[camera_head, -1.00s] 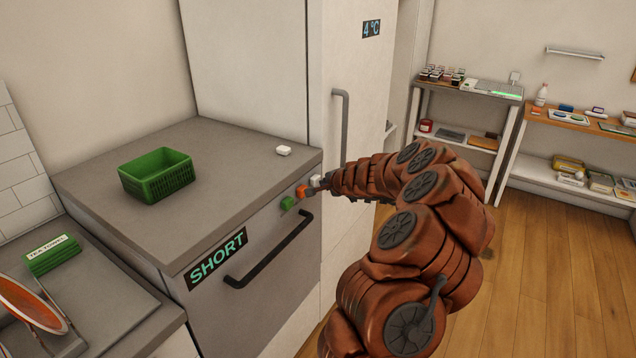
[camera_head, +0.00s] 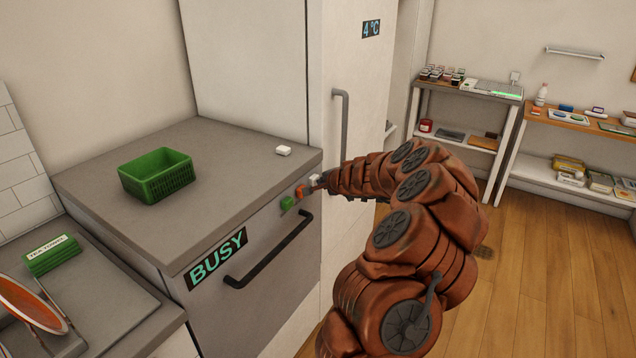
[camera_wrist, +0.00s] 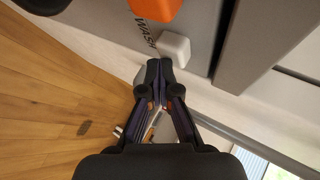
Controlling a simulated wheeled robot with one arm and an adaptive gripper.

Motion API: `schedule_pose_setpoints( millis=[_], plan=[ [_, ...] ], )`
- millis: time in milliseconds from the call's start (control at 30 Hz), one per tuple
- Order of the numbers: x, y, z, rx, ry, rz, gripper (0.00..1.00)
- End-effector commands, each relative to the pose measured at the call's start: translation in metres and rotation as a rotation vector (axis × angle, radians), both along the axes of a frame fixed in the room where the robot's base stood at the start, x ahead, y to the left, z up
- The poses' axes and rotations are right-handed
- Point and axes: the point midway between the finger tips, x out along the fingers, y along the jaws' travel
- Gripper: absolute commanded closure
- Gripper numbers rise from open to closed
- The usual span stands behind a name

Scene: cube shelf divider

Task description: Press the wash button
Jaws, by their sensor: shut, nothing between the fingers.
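The machine front (camera_head: 262,268) carries a green button (camera_head: 287,203), an orange button (camera_head: 300,191) and a white button (camera_head: 314,179) in a row. In the wrist view the word WASH (camera_wrist: 145,34) is printed beside the white button (camera_wrist: 174,48), with the orange button (camera_wrist: 155,8) above it. My gripper (camera_wrist: 161,66) is shut and empty, its fingertips right by the lower left side of the white button. I cannot tell whether they touch it. In the head view my gripper's tip (camera_head: 320,184) is small and partly hidden. The display (camera_head: 216,259) reads BUSY.
A black handle (camera_head: 268,250) sticks out below the buttons. A tall fridge with a grey handle (camera_head: 341,125) stands right behind. The floor at right is clear.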

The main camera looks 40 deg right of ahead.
Motion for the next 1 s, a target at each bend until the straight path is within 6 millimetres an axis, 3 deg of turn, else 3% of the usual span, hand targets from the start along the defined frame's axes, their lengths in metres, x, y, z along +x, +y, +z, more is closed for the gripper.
schedule_pose_setpoints(
  millis=[467,1000],
  plan=[
    [0.000,0.001,0.000,0.001,0.000,0.002,1.00],
    [-0.018,-0.005,0.000,0.000,0.000,0.001,1.00]
  ],
)
